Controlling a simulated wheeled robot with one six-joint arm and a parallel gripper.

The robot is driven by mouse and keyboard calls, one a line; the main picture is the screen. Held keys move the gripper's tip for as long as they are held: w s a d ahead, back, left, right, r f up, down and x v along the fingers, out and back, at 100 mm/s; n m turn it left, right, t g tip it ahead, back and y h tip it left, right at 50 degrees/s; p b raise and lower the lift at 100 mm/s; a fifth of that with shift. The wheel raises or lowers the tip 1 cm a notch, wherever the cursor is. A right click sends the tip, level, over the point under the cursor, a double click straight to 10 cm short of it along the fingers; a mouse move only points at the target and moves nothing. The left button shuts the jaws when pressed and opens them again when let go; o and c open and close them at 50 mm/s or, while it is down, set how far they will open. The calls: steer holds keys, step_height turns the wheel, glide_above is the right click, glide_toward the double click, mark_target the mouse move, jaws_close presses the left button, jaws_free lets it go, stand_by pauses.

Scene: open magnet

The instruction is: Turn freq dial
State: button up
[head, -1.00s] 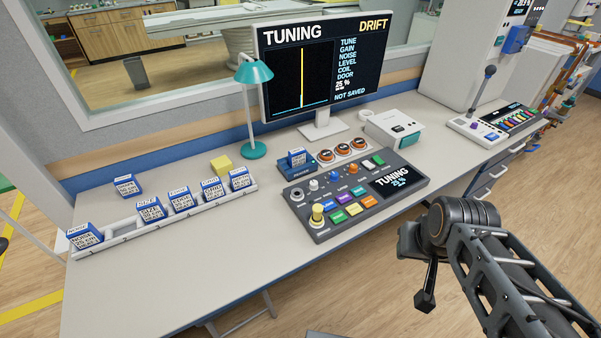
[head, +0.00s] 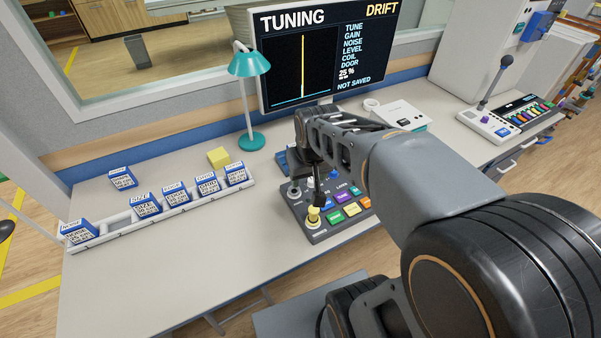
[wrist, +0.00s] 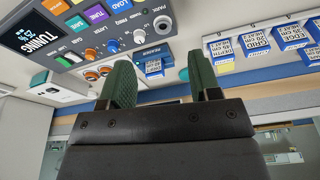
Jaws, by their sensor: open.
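The control panel (wrist: 70,40) shows in the wrist view with a row of small knobs. The white freq dial (wrist: 139,37) sits by a small label that seems to read FREQ, between a grey ring-shaped knob (wrist: 163,24) and a blue knob (wrist: 112,45). My gripper (wrist: 162,75) is open, its two green pads apart with nothing between them. In the head view my gripper (head: 312,185) hangs over the left part of the panel (head: 318,237) and hides the freq dial. I cannot tell whether it touches anything.
A monitor (head: 325,60) reads TUNING, DRIFT and NOT SAVED. A teal lamp (head: 250,70) stands behind the panel. A rack (head: 120,228) of labelled blocks lies to the left. The front-left desk is clear.

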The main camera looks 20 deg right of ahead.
steer(key=w+d+f+g+p, duration=0.1)
steer(key=w+d+p, duration=0.3)
steer(key=w, duration=0.6)
steer(key=m+g+p, duration=0.1)
glide_above(312, 179)
step_height(312, 179, down, 5)
steer(key=shift+m+g, duration=0.3)
step_height(312, 179, down, 15)
steer(key=p, duration=0.2)
steer(key=shift+f+p, duration=0.1)
steer(key=shift+p, duration=0.3)
steer(key=shift+s, duration=0.1)
steer(key=c, duration=0.9)
